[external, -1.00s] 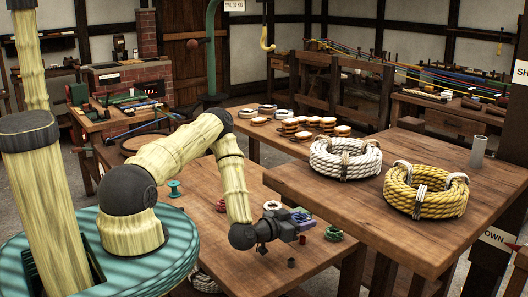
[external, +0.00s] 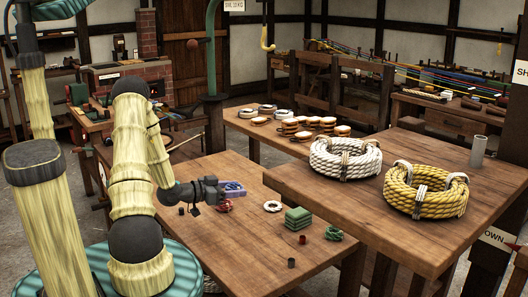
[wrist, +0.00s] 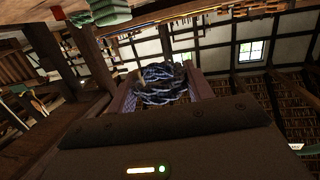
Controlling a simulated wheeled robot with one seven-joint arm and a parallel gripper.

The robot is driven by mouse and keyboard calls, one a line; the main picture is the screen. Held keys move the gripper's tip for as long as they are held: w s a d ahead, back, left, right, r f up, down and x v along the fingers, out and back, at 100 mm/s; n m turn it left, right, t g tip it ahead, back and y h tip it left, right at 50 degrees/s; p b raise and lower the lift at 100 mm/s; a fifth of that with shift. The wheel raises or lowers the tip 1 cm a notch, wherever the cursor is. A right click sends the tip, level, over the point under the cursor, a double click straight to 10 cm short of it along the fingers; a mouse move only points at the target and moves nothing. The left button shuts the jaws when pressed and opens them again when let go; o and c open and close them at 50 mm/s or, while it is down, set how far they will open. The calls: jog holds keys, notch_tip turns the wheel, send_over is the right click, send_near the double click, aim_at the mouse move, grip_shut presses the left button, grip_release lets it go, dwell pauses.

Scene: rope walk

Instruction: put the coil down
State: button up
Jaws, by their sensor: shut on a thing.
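My gripper (external: 234,188) has purple fingers and is shut on a small blue coil (wrist: 162,83). The coil shows in the wrist view as dark blue rope with pale flecks, between the two fingers. In the external view the gripper is level over the left part of the lower wooden table (external: 225,245), and the coil is small and partly hidden by the fingers. A red coil (external: 224,206) lies on the table just below the gripper. I cannot tell the exact gap between the held coil and the table.
A higher table (external: 350,218) at right bears large white (external: 345,170) and yellow (external: 426,200) coils. The lower table's front is mostly clear.

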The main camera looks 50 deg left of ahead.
jog(key=s+a+f+b, duration=0.2)
jog(key=s+a, duration=0.3)
jog(key=s, duration=0.4)
jog(key=shift+b, duration=0.55)
jog(key=b, duration=0.1)
send_over(204, 228)
jog(key=shift+a+f, duration=0.1)
jog(key=shift+f, duration=2.8)
jog(key=shift+f, duration=1.85)
jog(key=shift+f, duration=0.25)
jog(key=o, duration=1)
jog(key=shift+c, duration=0.2)
